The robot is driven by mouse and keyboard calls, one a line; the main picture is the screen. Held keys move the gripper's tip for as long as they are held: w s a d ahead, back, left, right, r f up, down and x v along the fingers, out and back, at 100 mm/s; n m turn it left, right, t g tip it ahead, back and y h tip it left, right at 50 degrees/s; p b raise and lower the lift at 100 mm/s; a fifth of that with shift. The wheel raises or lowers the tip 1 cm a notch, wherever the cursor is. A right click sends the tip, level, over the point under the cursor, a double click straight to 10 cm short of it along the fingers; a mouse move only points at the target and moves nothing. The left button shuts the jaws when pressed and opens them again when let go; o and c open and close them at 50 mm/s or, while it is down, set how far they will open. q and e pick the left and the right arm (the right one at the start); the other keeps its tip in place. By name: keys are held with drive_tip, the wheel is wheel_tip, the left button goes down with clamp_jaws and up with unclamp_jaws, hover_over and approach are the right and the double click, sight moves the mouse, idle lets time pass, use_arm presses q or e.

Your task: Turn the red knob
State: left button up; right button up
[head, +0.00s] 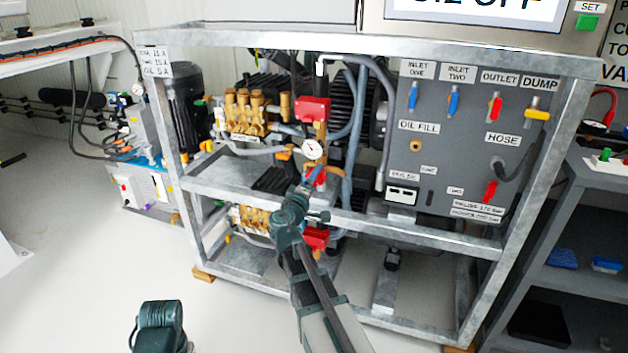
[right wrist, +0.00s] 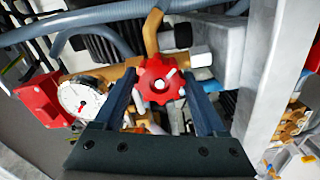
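The red knob (right wrist: 152,70) is a lobed handwheel with a pale centre, straight ahead in the right wrist view. In the head view it shows only in part (head: 320,178), behind my right gripper (head: 308,183), below the pressure gauge (head: 312,149). In the right wrist view my right gripper (right wrist: 161,80) is open, with one dark blue finger on each side of the knob and visible gaps between. The gauge (right wrist: 80,97) is just left of the left finger.
A galvanised frame (head: 350,215) surrounds the pumps, with a crossbar just below the knob. A grey hose (right wrist: 100,20) and a grey post (right wrist: 268,80) lie close to the gripper. A grey panel (head: 455,125) with coloured valve levers stands to the right.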

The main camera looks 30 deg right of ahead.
drive_tip(key=o, duration=0.4)
drive_tip(key=shift+c, duration=0.2)
drive_tip(key=v, duration=1.4)
drive_tip(key=shift+d, duration=0.1)
drive_tip(key=s+a+f+m+g+y+p, duration=0.3)
drive_tip(key=s+a+f+g+y+p, duration=0.3)
drive_tip(key=a+f, duration=0.45)
drive_tip(key=s+a+f+n+g+y+p, duration=0.25)
drive_tip(key=s+a+g+y, duration=0.35)
drive_tip(key=s+a, duration=0.7)
wheel_tip(320, 180, up, 37)
drive_tip(key=w+a+p, duration=0.1)
drive_tip(key=a+p, duration=0.1)
drive_tip(key=p, duration=3.5)
drive_tip(key=shift+w+y, duration=0.15)
drive_tip(key=shift+y, duration=0.15)
